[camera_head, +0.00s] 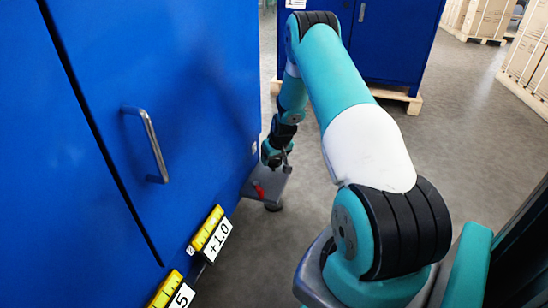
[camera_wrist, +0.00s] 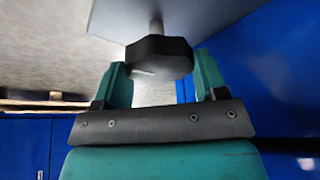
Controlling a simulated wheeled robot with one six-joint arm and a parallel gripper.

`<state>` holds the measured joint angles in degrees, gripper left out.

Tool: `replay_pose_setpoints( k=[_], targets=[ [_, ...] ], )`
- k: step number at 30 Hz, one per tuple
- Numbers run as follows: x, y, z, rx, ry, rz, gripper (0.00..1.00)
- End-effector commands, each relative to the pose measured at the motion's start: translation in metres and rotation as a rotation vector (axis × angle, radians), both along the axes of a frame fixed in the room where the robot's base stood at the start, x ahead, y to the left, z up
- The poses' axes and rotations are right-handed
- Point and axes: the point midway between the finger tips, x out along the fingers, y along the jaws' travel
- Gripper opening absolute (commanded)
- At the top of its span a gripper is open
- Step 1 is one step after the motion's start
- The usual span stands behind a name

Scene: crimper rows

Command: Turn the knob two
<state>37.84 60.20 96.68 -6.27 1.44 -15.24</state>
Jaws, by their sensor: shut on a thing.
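A dark, many-sided knob (camera_wrist: 158,60) with a pale line on its face sits between my gripper's two teal fingers in the wrist view. A short shaft joins it to a grey plate (camera_wrist: 190,15). My gripper (camera_wrist: 162,68) is shut on this knob. In the head view my gripper (camera_head: 284,158) is at the upper edge of the grey plate (camera_head: 277,186) beside the blue cabinet. The held knob cannot be made out there. I see no label that shows which knob is number two.
A red part (camera_head: 259,190) is on the plate, and a dark round part (camera_head: 272,206) shows below it. The blue cabinet (camera_head: 200,60) with a metal handle (camera_head: 153,145) stands left. Yellow-and-white signs (camera_head: 217,239) stick out from it. Grey floor (camera_head: 330,215) is open to the right.

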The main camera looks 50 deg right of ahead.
Motion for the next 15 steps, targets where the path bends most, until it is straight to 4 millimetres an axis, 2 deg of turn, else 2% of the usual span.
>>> replay_pose_setpoints(
  k=[8,15],
  targets=[
    [-0.0011,-0.0010,0.0030,0.002,0.001,0.137,0.42],
    [-0.0011,-0.0020,0.0032,0.002,0.000,0.349,0.42]
  ],
)
